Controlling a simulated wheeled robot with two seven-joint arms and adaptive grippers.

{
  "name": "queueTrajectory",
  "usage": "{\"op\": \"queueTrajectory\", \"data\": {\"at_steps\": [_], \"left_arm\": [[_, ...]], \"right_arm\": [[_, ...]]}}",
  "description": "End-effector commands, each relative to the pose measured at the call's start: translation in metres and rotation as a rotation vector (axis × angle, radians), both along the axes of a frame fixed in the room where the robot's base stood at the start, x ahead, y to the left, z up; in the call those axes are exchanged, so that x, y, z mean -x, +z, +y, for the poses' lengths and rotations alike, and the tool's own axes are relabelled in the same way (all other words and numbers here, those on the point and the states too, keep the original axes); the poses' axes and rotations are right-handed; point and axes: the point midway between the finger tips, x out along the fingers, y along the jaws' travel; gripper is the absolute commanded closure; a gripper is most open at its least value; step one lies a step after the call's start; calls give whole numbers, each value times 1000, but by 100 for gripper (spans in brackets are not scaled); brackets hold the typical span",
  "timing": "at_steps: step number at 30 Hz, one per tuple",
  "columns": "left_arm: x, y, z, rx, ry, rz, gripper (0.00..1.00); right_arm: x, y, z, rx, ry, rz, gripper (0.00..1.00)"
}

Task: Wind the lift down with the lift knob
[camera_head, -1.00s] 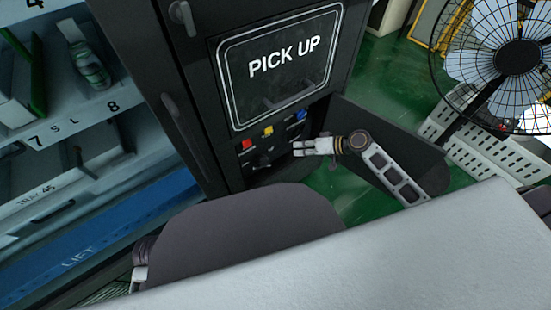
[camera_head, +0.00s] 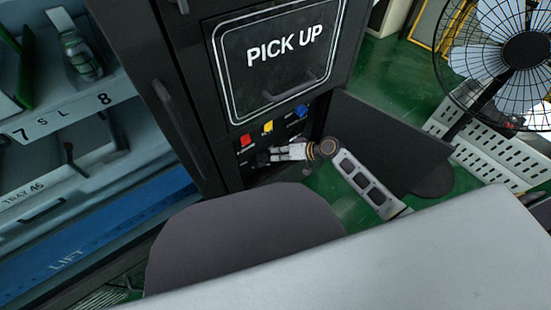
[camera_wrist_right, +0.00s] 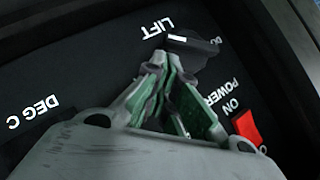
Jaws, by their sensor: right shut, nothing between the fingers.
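The dark lift knob (camera_wrist_right: 192,45) sits on the black control panel (camera_wrist_right: 60,75) beside the white LIFT lettering in the right wrist view. My right gripper (camera_wrist_right: 164,62) has its fingertips together at the near edge of the knob, with nothing between them. I cannot tell whether they touch it. In the head view my right gripper (camera_head: 274,154) reaches from the right to the lower panel, and the knob is hard to make out there. The blue lift (camera_head: 125,222), lettered LIFT, lies low on the left. My left gripper is not in view.
A red switch (camera_wrist_right: 248,127) marked POWER ON is close to my gripper. Yellow (camera_head: 267,127) and blue (camera_head: 300,111) controls sit above it in the head view. An open dark door (camera_head: 375,135) stands beside my right arm. A fan (camera_head: 520,50) is at the far right.

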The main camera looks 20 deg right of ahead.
Motion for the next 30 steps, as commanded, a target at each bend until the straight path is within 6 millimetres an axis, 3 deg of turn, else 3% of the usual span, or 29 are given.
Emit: {"op": "queueTrajectory", "data": {"at_steps": [30], "left_arm": [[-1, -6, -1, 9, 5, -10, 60]], "right_arm": [[6, -14, 12, -2, 4, 4, 100]]}}
